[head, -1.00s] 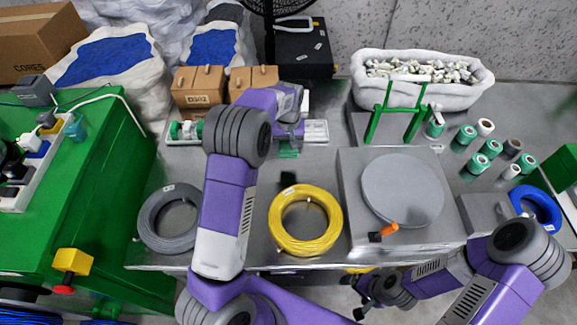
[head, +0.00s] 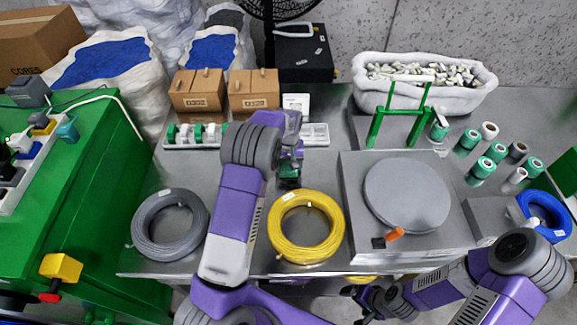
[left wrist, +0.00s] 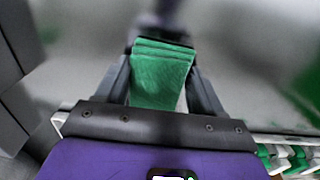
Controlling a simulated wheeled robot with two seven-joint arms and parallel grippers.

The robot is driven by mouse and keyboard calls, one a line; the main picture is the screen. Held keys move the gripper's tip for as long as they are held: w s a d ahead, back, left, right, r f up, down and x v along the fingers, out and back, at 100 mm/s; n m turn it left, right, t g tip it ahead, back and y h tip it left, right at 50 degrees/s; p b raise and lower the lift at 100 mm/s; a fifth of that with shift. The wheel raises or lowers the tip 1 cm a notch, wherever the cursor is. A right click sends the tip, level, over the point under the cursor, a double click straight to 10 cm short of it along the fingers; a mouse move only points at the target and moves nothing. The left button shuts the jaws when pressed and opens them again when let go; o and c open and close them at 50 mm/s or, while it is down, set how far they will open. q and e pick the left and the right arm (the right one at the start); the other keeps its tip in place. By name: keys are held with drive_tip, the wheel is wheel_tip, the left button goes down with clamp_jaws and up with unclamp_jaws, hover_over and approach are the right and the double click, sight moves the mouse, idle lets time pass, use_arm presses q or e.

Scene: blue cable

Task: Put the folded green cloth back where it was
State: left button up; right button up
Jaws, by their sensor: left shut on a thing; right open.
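The folded green cloth (head: 289,170) is in my left gripper (head: 290,180), just behind the yellow cable coil. In the left wrist view the cloth (left wrist: 161,77) shows as a layered green stack between the two fingers of my left gripper (left wrist: 163,85), which is shut on it. The cloth looks held above the steel table (head: 335,160), but its exact height is hard to tell. My right gripper (head: 368,300) is open and empty, low in front of the table's front edge.
The yellow coil (head: 275,228) and grey coil (head: 143,225) lie at the front. A parts tray (head: 316,140) and cardboard boxes (head: 253,90) stand behind. The round grey turntable (head: 407,190) is to the right, with a green stand (head: 375,128) behind it. Several spools (head: 482,168) stand further right.

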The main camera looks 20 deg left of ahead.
sight(288, 166)
use_arm(q)
drive_tip(key=shift+f, duration=0.1)
drive_tip(key=o, duration=1.2)
wheel_tip(288, 166, up, 12)
drive_tip(key=p, duration=0.4)
drive_tip(key=shift+r, duration=0.25)
